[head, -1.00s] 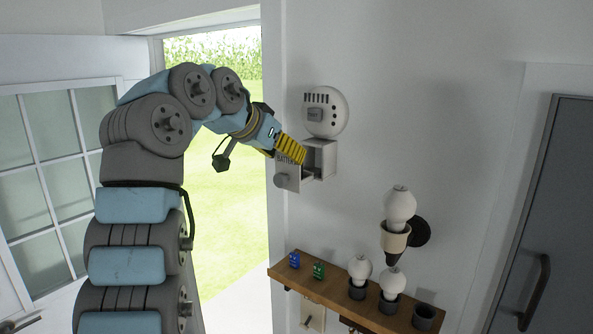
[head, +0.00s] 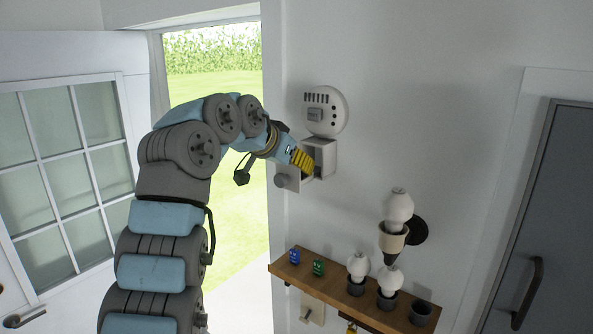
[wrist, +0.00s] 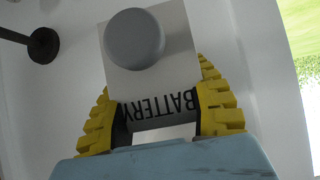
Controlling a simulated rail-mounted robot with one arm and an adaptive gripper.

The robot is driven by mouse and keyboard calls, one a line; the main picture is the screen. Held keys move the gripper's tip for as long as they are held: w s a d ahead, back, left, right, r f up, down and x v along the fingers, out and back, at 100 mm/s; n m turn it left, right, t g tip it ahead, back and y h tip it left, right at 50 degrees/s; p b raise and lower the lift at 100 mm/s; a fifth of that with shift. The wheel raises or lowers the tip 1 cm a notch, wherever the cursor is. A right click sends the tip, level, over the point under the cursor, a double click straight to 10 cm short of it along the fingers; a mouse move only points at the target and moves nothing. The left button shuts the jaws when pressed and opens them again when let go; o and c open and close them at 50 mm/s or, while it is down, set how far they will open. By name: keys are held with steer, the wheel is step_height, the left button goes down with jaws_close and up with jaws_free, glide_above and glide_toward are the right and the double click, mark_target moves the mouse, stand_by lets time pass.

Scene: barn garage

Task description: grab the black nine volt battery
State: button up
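The black nine volt battery cannot be made out in either view. An open battery compartment (head: 324,155) on the wall has a pale front panel (head: 286,178) with a round knob. In the wrist view the panel (wrist: 178,48) carries upside-down "BATTERY" lettering and its grey knob (wrist: 134,38). My gripper (head: 306,163) is at the open compartment, behind the panel, and hides most of its inside. In the wrist view its yellow ribbed fingers (wrist: 160,108) stand apart on either side of the lettering. The panel covers part of the space between them, and no held object shows.
A round white device (head: 325,111) is on the wall just above. Below, a wooden shelf (head: 335,292) holds a blue battery-like item (head: 294,256), a green one (head: 318,267) and bulbs in holders. A wall lamp (head: 397,213) is at right. An open doorway is at left.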

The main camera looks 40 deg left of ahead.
jaws_close()
